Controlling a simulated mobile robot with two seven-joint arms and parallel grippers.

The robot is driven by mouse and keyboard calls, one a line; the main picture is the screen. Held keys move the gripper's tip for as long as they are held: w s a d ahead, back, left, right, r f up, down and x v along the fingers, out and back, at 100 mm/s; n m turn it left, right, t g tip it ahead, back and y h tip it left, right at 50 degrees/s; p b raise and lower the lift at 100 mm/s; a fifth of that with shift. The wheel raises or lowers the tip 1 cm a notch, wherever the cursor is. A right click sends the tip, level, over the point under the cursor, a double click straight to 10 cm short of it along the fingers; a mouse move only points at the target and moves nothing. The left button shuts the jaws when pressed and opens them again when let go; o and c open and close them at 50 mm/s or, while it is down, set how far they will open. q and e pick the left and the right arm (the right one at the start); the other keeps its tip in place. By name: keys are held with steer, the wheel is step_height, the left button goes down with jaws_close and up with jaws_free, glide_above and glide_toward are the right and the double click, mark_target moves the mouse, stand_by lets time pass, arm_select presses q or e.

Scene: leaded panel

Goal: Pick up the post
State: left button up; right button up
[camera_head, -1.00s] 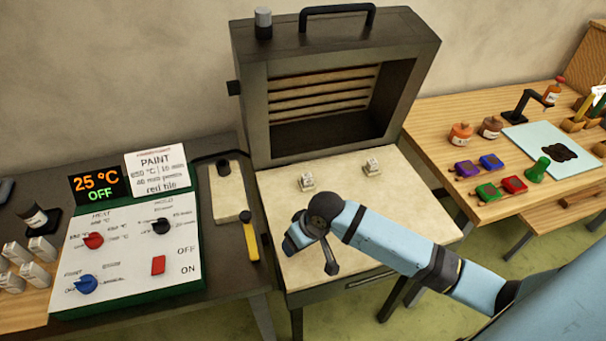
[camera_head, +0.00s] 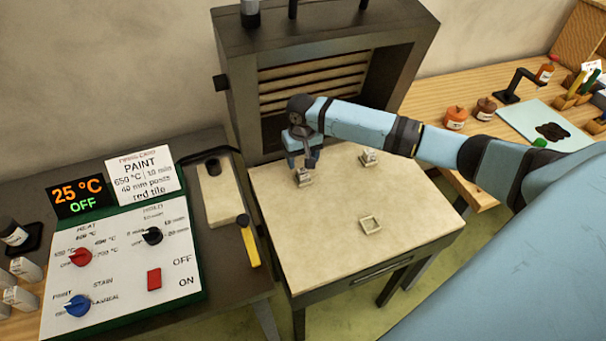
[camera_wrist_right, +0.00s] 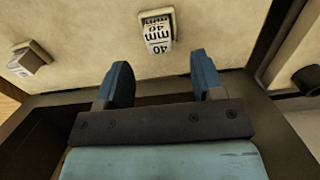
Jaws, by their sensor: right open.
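A small pale post (camera_head: 304,179) stands on the cream slab in front of the kiln. In the right wrist view the post (camera_wrist_right: 157,33) carries a "40 mm" label and lies just beyond the fingertips, between their lines. My right gripper (camera_head: 302,163) is directly over this post in the head view, its jaws open. In the wrist view its two blue fingers (camera_wrist_right: 160,78) are apart with nothing between them. A second post (camera_head: 369,158) stands to the right on the slab; it also shows in the wrist view (camera_wrist_right: 32,58). My left gripper is not in view.
The open kiln (camera_head: 225,40) rises behind the slab (camera_head: 325,250). A control panel (camera_head: 180,285) stands on the left, beside a yellow-handled tool (camera_head: 249,243). The slab's front is otherwise clear.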

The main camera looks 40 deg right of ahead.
mark_target(303, 171)
step_height(303, 171, down, 6)
steer(key=shift+s+r+p, duration=0.1)
steer(key=shift+p, duration=0.3)
steer(key=c, duration=1)
